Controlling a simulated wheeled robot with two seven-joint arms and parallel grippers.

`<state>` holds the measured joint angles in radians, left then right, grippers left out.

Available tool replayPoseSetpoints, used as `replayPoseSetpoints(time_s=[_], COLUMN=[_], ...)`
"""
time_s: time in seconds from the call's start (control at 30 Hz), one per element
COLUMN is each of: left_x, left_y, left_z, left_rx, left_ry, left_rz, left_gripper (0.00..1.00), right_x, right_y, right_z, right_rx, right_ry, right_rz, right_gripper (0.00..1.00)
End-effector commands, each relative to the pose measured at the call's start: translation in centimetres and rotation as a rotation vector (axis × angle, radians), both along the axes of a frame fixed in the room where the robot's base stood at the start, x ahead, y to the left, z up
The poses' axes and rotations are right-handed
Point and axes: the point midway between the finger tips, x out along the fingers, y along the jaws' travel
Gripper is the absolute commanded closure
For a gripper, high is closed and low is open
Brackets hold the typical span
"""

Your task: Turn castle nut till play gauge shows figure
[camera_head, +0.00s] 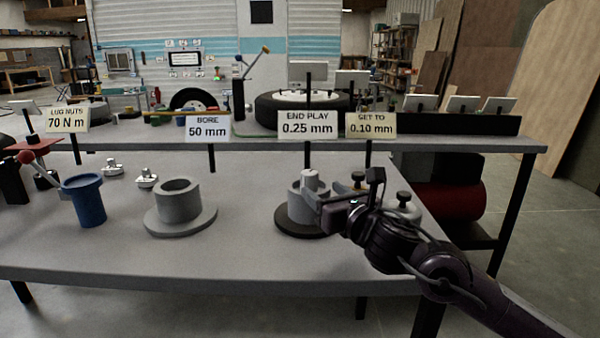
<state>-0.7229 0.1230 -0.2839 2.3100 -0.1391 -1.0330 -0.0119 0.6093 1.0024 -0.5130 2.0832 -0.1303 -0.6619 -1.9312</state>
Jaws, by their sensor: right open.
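My right gripper (315,193) reaches in from the right and is open, its fingers at the upper part of a grey hub (294,212) on a dark round base (292,231). A small light grey piece (310,177), probably the castle nut, stands on top of the hub beside the fingertips. I cannot tell whether the fingers touch it. The play gauge sign (307,124) behind reads "END PLAY 0.25 mm". The sign to its right (370,125) reads "0.10 mm". My gripper hides the hub's right side. My left gripper is not in view.
A grey flanged cylinder (180,204) and a blue cup (87,203) stand to the left on the grey bench (130,252). Small dark-topped knobs (403,197) stand close to my right gripper. Sign posts rise behind the hub. The bench front is clear.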

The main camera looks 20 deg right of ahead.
Motion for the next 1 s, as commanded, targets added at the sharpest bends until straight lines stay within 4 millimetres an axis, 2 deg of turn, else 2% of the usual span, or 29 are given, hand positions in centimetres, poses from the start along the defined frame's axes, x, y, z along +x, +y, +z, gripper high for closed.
replayPoseSetpoints(time_s=[0.17,0.4,0.53,0.7,0.93,1.0], left_x=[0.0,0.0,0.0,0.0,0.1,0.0], left_y=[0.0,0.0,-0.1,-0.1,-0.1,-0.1], left_z=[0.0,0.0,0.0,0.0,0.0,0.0], left_rx=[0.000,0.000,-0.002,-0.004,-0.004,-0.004], left_ry=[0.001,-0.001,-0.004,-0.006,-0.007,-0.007], left_rz=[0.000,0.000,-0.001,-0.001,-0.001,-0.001], left_gripper=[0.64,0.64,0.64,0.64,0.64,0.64], right_x=[1.5,5.3,6.8,7.6,7.6,7.6], right_y=[0.0,0.8,1.1,1.2,1.2,1.2], right_z=[0.2,0.2,0.1,0.1,0.1,0.1], right_rx=[-0.007,-0.004,-0.006,-0.009,-0.009,-0.009], right_ry=[-0.004,-0.004,-0.003,-0.003,-0.003,-0.003], right_rz=[-0.003,-0.002,-0.002,-0.002,-0.002,-0.002], right_gripper=[0.45,0.45,0.45,0.45,0.45,0.54])
